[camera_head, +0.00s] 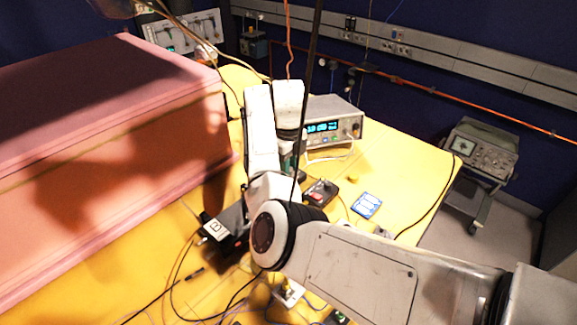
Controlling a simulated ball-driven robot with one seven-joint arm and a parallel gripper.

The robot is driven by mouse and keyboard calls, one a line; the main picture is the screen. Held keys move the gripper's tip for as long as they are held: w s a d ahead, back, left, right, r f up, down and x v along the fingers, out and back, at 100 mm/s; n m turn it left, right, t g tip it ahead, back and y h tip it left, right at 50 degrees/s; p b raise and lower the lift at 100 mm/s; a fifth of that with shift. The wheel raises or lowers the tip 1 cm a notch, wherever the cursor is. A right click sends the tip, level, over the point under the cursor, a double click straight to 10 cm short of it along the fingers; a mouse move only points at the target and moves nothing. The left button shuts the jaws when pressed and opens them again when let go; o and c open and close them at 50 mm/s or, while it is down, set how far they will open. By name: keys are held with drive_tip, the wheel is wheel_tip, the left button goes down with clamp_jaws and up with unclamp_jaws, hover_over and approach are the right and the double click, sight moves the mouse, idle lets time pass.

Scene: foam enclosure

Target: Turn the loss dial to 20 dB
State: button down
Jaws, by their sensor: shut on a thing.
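My gripper (288,160) points down behind my own arm at the middle of the view. Only a small grey-green part of it shows below the pale wrist. Its fingertips, and what they are shut on, are hidden by my arm. I cannot make out the loss dial or its scale, so its setting cannot be read. A small dark box with a red part (320,192) lies on the yellow table just right of my gripper. I cannot tell whether it carries the dial.
A bench meter (335,122) with a lit blue display stands behind my gripper on the yellow table (405,165). A blue card (366,205) lies to the right. A big pink foam block (110,160) fills the left. Cables cross the front. An oscilloscope (483,150) stands beyond the table.

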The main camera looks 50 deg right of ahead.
drive_tip(key=shift+r+m, duration=0.1)
drive_tip(key=shift+m, duration=0.4)
drive_tip(key=c, duration=0.9)
unclamp_jaws()
drive_tip(key=shift+o, duration=0.2)
wheel_tip(320, 180, up, 11)
drive_tip(key=b, duration=0.1)
drive_tip(key=shift+b, duration=0.35)
drive_tip(key=shift+f, duration=0.2)
